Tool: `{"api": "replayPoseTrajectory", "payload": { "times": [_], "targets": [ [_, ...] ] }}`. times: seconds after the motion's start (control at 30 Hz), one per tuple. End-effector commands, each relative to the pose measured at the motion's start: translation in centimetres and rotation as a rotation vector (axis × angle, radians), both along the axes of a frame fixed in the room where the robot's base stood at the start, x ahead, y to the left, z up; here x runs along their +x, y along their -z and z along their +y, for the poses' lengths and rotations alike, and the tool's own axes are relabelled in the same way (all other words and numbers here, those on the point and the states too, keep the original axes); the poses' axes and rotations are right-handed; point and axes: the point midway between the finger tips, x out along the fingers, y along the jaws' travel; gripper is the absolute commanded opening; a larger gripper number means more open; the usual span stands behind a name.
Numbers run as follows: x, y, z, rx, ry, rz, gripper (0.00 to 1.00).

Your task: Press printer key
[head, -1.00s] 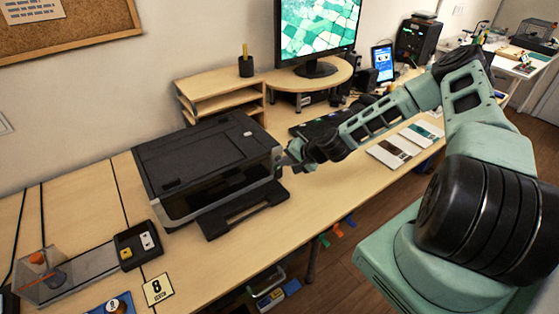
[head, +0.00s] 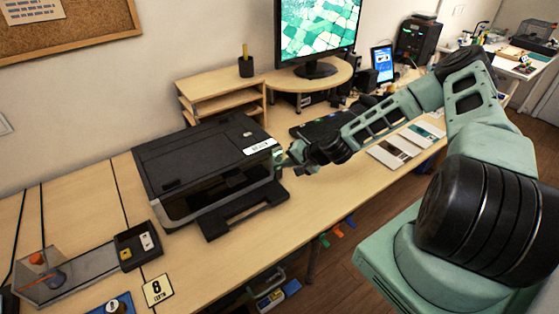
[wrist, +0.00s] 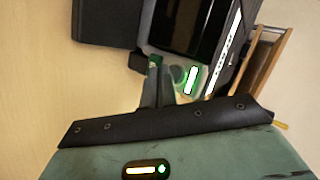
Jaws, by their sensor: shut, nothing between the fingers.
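The black printer (head: 205,165) sits on the wooden desk, its front tray (head: 245,208) sticking out. A white lit strip (head: 259,146) shows on its top near the right edge, with a green glow on the side by my gripper. My gripper (head: 284,158) is shut and empty, with its tips at the printer's right side. In the wrist view, the closed fingers (wrist: 160,80) reach the printer (wrist: 185,30) beside a green-lit panel (wrist: 192,80). I cannot tell whether the tips touch the key, as the fingers partly cover that area.
A wooden shelf (head: 222,90) and a monitor (head: 318,35) stand behind the printer. Desk space in front of the printer is clear.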

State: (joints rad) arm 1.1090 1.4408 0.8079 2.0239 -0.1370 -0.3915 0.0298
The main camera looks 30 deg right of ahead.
Motion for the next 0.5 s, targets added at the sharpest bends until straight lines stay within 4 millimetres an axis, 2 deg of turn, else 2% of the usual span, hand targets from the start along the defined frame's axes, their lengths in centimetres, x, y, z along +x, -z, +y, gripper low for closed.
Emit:
{"api": "replayPoseTrajectory", "payload": {
  "times": [0.17,0.5],
  "targets": [
    [-0.8,0.0,0.0,0.0,-0.001,0.001,0.0],
    [-4.0,0.0,-0.1,0.001,0.001,0.0,0.0]
  ]
}}
